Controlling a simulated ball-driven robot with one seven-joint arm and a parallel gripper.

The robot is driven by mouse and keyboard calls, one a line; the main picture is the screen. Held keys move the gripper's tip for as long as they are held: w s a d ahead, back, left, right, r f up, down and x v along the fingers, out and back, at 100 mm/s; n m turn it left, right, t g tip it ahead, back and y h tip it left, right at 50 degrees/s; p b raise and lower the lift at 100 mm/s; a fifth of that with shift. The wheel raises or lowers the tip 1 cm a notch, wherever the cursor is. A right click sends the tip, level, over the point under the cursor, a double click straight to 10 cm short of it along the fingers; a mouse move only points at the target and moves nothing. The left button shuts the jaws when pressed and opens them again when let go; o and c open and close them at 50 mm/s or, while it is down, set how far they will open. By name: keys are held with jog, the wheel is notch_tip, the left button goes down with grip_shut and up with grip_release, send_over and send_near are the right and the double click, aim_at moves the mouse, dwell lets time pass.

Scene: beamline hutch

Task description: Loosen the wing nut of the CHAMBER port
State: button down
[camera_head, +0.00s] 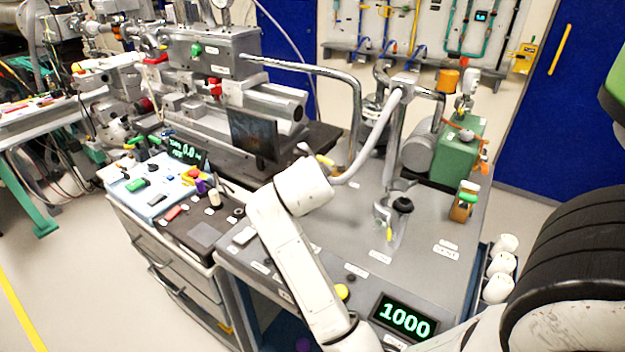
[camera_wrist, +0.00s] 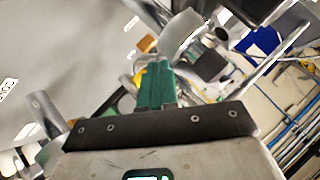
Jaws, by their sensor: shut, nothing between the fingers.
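My gripper shows in the wrist view as a pair of green fingers (camera_wrist: 155,72) pressed together, with nothing between them. A yellow part (camera_wrist: 138,78) shows just beside the fingers, partly hidden by them; I cannot tell whether they touch. In the head view my white arm reaches over the front of the grey bench, and its fingers cannot be made out. A yellow handle-like part (camera_head: 325,160) shows just above my wrist, and another yellow part (camera_head: 389,234) hangs at a metal fitting. I cannot read which label says CHAMBER, so I cannot tell which part is its wing nut.
The grey bench (camera_head: 335,262) carries bent metal pipes (camera_head: 352,95), a green pump (camera_head: 458,150) and a display reading 1000 (camera_head: 405,317). A dark panel (camera_head: 254,135) stands left of my wrist. Tools lie on the drawer cabinet (camera_head: 203,237).

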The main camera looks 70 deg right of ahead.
jog(key=shift+w+d+r+n+g+y+p, duration=0.15)
jog(key=shift+w+n+g+y+p, duration=0.15)
jog(key=shift+p, duration=0.45)
jog(key=shift+w+a+r+n+g+y+p, duration=0.1)
jog(key=shift+n+g+p, duration=0.1)
jog(key=shift+g+p, duration=0.4)
jog(key=shift+w+d+f+n+g+y+p, duration=0.15)
jog(key=shift+w+n+g+y+p, duration=0.25)
jog(key=shift+g+p, duration=0.55)
jog(key=shift+t, duration=0.25)
jog(key=shift+s+f+p, duration=0.15)
jog(key=shift+s+p, duration=0.15)
jog(key=shift+s, duration=0.4)
